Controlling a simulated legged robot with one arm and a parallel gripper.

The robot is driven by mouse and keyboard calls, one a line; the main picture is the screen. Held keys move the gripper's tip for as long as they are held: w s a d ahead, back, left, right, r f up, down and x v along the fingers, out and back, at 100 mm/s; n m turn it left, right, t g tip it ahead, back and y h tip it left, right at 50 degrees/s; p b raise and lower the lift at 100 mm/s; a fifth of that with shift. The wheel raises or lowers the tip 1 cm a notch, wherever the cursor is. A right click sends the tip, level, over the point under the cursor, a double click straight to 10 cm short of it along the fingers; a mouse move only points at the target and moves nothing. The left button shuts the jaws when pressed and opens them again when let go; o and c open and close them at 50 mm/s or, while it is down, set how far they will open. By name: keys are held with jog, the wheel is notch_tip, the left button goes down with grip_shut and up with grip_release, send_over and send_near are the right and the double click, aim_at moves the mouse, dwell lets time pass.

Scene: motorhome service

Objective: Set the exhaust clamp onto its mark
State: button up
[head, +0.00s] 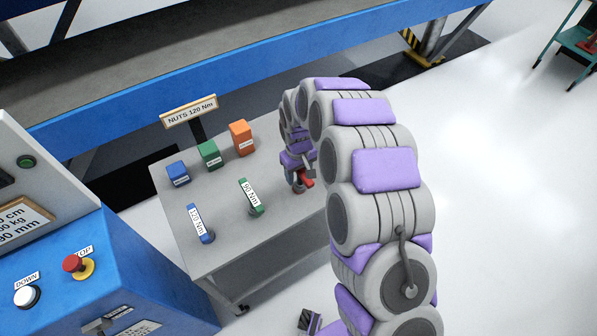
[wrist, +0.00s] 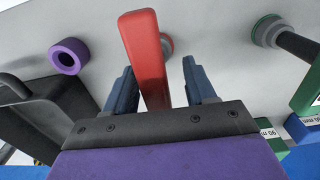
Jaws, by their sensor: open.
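My gripper (head: 300,180) is over the right part of the grey table in the head view. In the wrist view my gripper (wrist: 158,72) is open, with its blue fingers apart on either side of a red bar-like piece (wrist: 142,42). The red piece also shows in the head view (head: 306,177); a grey round end shows behind it. A short purple ring (wrist: 68,56) sits to the left on the grey surface in the wrist view. I cannot tell whether the ring is the exhaust clamp. No mark for it can be made out.
The grey table (head: 235,200) carries blue (head: 177,174), green (head: 209,154) and orange (head: 241,138) blocks. A blue 120 Nm tool (head: 200,223) and a green 90 Nm tool (head: 250,197) lie in front. A blue control cabinet (head: 130,270) stands at left. Open floor is at right.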

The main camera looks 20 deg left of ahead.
jog(key=shift+f+b, duration=0.25)
jog(key=shift+b, duration=0.1)
notch_tip(320, 180, up, 18)
jog(key=p, duration=0.4)
jog(key=shift+f, duration=0.2)
jog(key=shift+d, duration=0.15)
